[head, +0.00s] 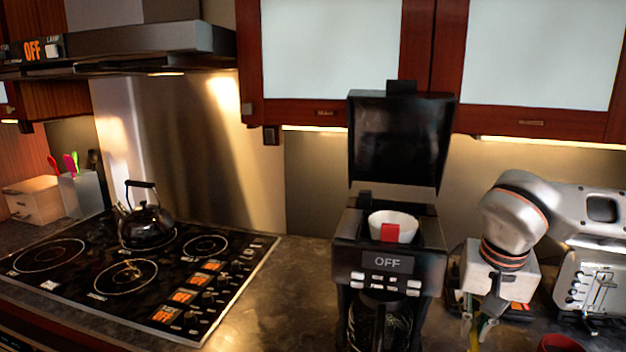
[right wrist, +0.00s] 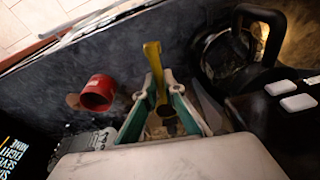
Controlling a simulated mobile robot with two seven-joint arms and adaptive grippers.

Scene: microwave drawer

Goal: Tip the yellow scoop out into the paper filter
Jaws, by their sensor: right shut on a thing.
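The white paper filter (head: 405,219), with a red patch on its front, sits in the top of the black coffee maker (head: 348,246), whose lid (head: 398,140) stands open. My right gripper (head: 476,328) is low over the counter, to the right of the coffee maker and below filter height. In the right wrist view its green-sided fingers (right wrist: 157,92) are shut on the yellow scoop (right wrist: 153,62). The scoop's dark lower part lies between the fingers; its contents cannot be made out. In the head view only a small yellow piece of the scoop (head: 466,324) shows. My left gripper is not in view.
A red mug (right wrist: 98,93) stands on the counter (right wrist: 85,58) near the scoop. The glass carafe (head: 380,323) is in the coffee maker. A toaster (head: 588,282) is at the right. The stove with a black kettle (head: 147,225) is at the left. Cabinets hang above.

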